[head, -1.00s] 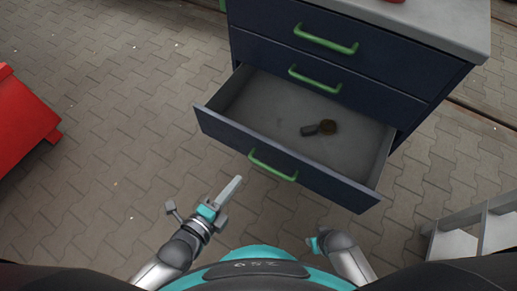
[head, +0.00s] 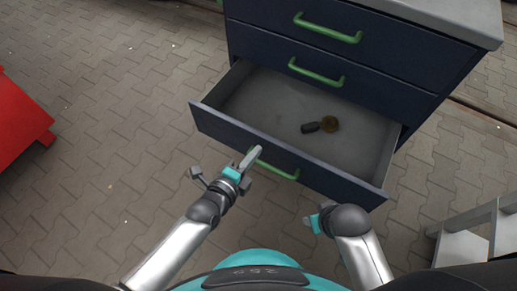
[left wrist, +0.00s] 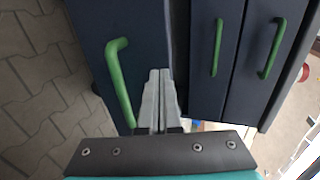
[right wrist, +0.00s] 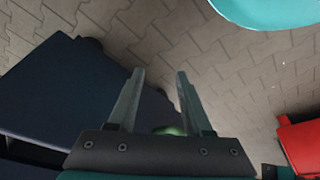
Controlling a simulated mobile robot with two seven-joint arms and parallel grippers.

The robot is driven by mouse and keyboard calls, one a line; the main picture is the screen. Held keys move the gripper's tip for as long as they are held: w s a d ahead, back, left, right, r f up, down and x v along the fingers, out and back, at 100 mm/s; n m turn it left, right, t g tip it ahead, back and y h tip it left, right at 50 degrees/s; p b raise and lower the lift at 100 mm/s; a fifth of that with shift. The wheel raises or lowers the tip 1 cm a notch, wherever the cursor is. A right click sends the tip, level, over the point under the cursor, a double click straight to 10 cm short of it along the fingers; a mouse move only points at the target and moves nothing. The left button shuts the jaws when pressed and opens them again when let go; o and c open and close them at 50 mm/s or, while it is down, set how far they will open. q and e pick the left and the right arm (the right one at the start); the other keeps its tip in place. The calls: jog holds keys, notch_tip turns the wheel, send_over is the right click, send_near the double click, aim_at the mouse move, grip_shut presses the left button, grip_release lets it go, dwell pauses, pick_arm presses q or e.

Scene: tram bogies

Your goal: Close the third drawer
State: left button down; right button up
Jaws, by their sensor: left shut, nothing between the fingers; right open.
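The third drawer (head: 300,165) of the dark blue cabinet (head: 345,60) is pulled well out, with a green handle (head: 274,164) on its front. A dark object and a round brownish object lie inside it. My left gripper (head: 256,152) is shut and empty, its tips at the drawer front beside the left end of the handle. In the left wrist view the shut fingers (left wrist: 158,85) overlap the drawer front next to the green handle (left wrist: 120,80); contact cannot be told. My right gripper (head: 308,222) is low in front of the drawer; the right wrist view shows its fingers (right wrist: 155,95) apart and empty.
Two shut drawers with green handles (head: 328,28) sit above the open one. A red object (head: 20,115) stands at the left. A grey step-like frame (head: 475,235) stands at the lower right. Paved floor (head: 110,130) is free left of the cabinet.

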pick_arm(q)
jog(key=shift+w+d+b, duration=0.2)
jog(key=shift+w+d, duration=0.1)
jog(key=shift+w, duration=0.25)
jog(key=shift+w+d+b, duration=0.15)
jog(key=shift+w+d, duration=0.15)
jog(key=shift+w, duration=0.2)
pick_arm(e)
jog(key=shift+w+r, duration=0.3)
jog(key=shift+r, duration=0.65)
